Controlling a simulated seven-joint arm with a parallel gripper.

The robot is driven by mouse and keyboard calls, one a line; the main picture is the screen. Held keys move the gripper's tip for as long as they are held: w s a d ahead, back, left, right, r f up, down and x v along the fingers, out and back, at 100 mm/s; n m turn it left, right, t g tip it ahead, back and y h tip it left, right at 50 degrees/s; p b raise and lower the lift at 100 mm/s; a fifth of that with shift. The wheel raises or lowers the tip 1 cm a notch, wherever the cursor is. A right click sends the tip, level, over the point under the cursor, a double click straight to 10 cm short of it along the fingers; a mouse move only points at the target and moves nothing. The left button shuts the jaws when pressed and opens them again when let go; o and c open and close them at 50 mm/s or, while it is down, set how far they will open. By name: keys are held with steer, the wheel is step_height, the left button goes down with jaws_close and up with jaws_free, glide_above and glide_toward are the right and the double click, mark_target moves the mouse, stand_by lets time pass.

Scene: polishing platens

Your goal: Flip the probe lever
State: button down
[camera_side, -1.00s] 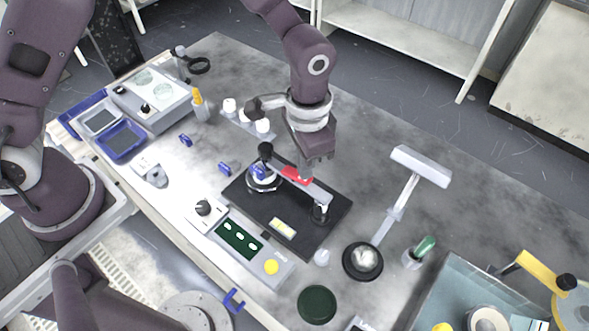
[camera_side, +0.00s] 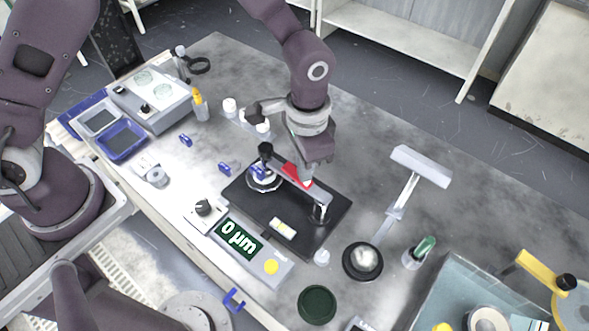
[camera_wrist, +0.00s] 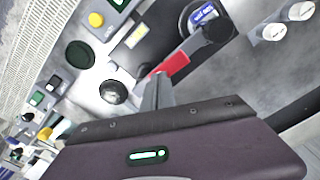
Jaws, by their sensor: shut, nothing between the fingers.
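The probe lever (camera_side: 284,168) is a bar with a black ball knob at its left end, a red middle section and a grey right end. It spans a black base plate (camera_side: 252,203) above a round puck with a blue clip. In the wrist view the red section (camera_wrist: 174,64) shows just beyond the fingers. My gripper (camera_side: 306,182) is shut and empty, its fingertips at the red section near the grey end. Whether they touch the lever I cannot tell. The fingers also show in the wrist view (camera_wrist: 157,88) and hide part of the grey end.
A readout box (camera_side: 238,240) showing "0 µm" stands in front of the plate. A lamp with a round black base (camera_side: 362,262) and a green-topped jar (camera_side: 420,250) stand to the right. White jars (camera_side: 230,105) stand behind. The table at back right is clear.

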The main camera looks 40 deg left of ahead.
step_height(320, 180, up, 7)
steer(key=shift+f, duration=0.15)
stand_by(0.4)
